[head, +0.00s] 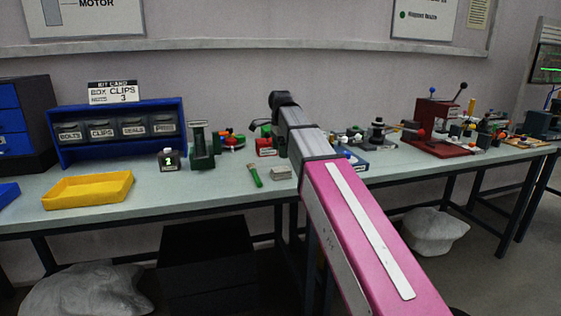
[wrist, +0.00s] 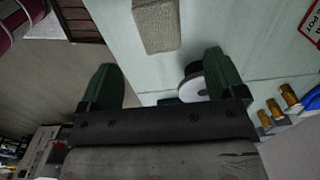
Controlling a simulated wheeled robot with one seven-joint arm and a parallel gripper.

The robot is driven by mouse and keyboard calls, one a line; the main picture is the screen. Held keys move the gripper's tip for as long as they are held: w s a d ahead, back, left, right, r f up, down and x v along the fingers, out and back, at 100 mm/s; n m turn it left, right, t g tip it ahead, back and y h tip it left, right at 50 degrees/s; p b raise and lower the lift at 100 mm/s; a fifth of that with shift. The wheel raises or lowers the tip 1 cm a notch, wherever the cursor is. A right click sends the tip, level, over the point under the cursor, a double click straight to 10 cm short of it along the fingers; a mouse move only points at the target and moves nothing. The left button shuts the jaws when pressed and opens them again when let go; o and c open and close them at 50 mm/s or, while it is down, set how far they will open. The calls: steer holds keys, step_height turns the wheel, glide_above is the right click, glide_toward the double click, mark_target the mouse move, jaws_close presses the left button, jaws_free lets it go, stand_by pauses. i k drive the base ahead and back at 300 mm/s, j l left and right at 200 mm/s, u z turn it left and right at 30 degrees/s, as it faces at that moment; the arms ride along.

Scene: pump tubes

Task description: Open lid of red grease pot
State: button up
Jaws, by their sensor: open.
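The red grease pot (head: 266,147) stands on the bench, a small red body with a white label, just left of my arm in the head view. A dark green part shows above it; whether this is its lid, I cannot tell. In the wrist view, a red-edged label reading "POT" (wrist: 312,22) is cut off at the upper right corner, and no lid can be made out. My gripper (wrist: 160,72) is open, its two dark green fingers wide apart with nothing held between them.
A beige block (wrist: 155,25) lies ahead of the fingers, with a white disc (wrist: 196,86) by the right finger and brass fittings (wrist: 284,101) at right. A green-handled brush (head: 255,177) lies in front of the pot. A green stand (head: 200,147) is left of it.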

mark_target(266, 136)
steer(key=j, duration=0.7)
steer(key=i+j, duration=0.1)
steer(key=j, duration=0.6)
steer(key=i+z, duration=0.05)
